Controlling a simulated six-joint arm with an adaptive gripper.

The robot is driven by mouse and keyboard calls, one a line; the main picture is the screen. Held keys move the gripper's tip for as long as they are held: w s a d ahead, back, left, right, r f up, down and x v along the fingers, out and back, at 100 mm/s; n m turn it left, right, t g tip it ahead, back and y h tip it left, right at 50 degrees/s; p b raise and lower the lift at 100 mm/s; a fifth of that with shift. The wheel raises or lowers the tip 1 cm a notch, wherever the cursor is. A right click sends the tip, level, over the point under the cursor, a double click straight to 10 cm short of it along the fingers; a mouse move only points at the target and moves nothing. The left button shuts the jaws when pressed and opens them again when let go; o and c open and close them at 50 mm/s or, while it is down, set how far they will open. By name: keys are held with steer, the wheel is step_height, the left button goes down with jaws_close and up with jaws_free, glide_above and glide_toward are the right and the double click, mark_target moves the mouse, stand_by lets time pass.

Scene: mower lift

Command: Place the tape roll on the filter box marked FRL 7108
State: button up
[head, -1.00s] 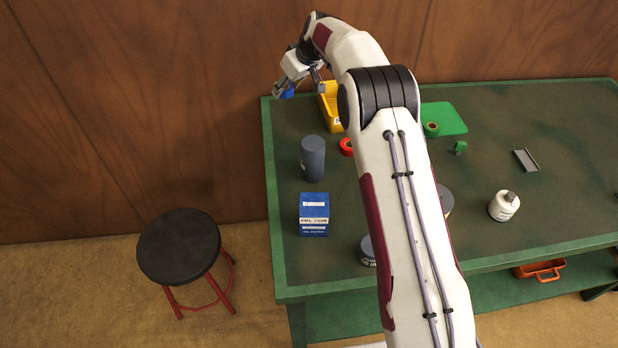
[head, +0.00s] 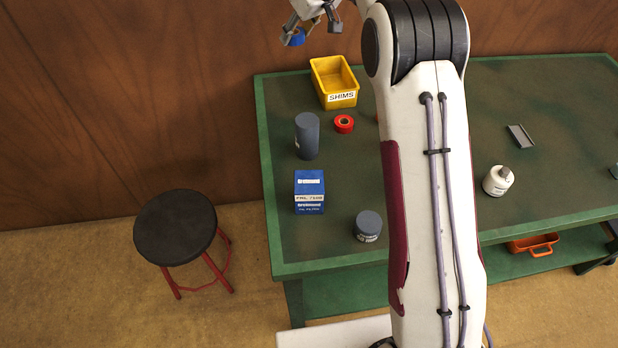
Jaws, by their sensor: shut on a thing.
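The filter box (head: 309,188) is blue with white label bands and stands near the left front of the green table. Its marking reads like FRL 7108, though the letters are small. My gripper (head: 312,32) is at the top of the head view, high up past the table's back edge. It is shut on a small blue piece, which looks like a blue tape roll (head: 297,38). Part of the roll is hidden by the fingers. The gripper is well behind and above the box.
A dark grey cylinder (head: 307,137) stands behind the box. A yellow SHIMS bin (head: 334,80) is at the back left. A short grey can (head: 368,226) is right of the box, and a white bottle (head: 497,181) further right. My arm hides the table's middle.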

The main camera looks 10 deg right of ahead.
steer(key=s+n+y, duration=0.1)
steer(key=s+n, duration=0.1)
steer(key=s, duration=2.3)
steer(key=s+f+n+g+y, duration=0.1)
steer(key=s+f+n+g, duration=0.1)
steer(key=s, duration=0.6)
step_height(320, 180, down, 3)
steer(key=shift+a+r+n, duration=0.2)
steer(key=shift+a+n, duration=0.25)
steer(key=shift+n, duration=0.05)
steer(key=shift+s, duration=0.1)
glide_above(306, 180)
steer(key=s+d, duration=0.1)
steer(key=d, duration=0.1)
steer(key=shift+s+a+f, duration=0.1)
steer(key=shift+f, duration=3)
steer(key=shift+f, duration=1.9)
